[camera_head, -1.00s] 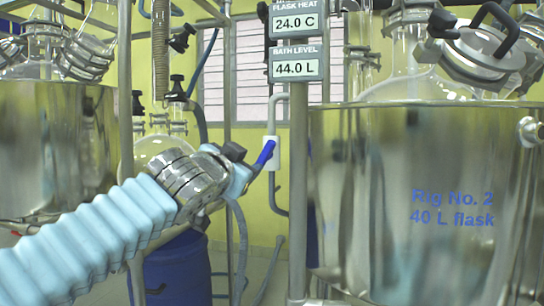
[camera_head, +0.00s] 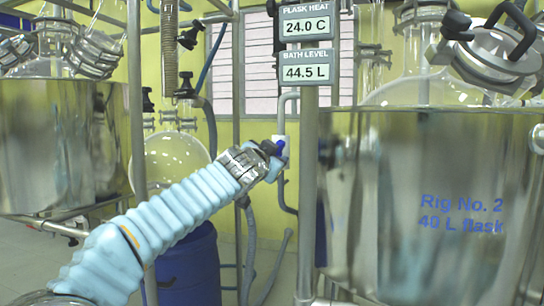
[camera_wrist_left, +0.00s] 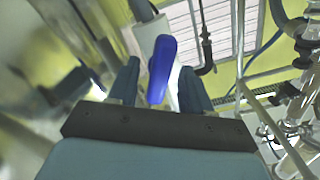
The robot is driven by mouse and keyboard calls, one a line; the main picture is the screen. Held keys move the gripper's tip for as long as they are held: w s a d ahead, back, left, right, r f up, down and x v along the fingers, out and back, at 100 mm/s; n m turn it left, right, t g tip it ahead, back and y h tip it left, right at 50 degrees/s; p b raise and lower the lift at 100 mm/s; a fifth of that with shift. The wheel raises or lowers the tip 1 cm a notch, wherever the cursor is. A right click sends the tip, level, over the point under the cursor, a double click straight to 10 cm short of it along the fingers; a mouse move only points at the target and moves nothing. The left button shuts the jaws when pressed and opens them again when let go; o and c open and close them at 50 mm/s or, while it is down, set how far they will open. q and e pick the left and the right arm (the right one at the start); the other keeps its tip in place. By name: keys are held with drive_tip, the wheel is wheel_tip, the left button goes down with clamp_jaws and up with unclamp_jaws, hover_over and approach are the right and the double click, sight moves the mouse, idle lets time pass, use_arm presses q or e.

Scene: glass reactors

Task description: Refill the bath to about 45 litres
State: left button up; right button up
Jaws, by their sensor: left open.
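The bath level display (camera_head: 307,72) reads 44.5 L in the head view. Above it the flask heat display (camera_head: 306,27) reads 24.0 C. The steel bath (camera_head: 400,200) marked Rig No. 2, 40 L flask stands at the right. My left gripper (camera_head: 275,152) is at the blue valve handle (camera_head: 281,146) on a white valve body beside the display post. In the left wrist view the blue handle (camera_wrist_left: 161,68) stands between the two open fingers of my left gripper (camera_wrist_left: 158,85), with gaps visible. My right gripper is not in view.
A metal post (camera_head: 306,190) carries the displays, close to the right of my left gripper. Another steel bath (camera_head: 60,140) stands at the left. A blue drum (camera_head: 190,265) and hoses are below my left arm.

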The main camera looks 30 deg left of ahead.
use_arm(q)
drive_tip(key=shift+c, duration=0.3)
clamp_jaws()
drive_tip(key=shift+m, duration=0.4)
drive_tip(key=m+p, duration=0.1)
drive_tip(key=m, duration=1)
drive_tip(key=shift+p, duration=0.35)
drive_tip(key=shift+m, duration=0.3)
drive_tip(key=shift+f, duration=0.1)
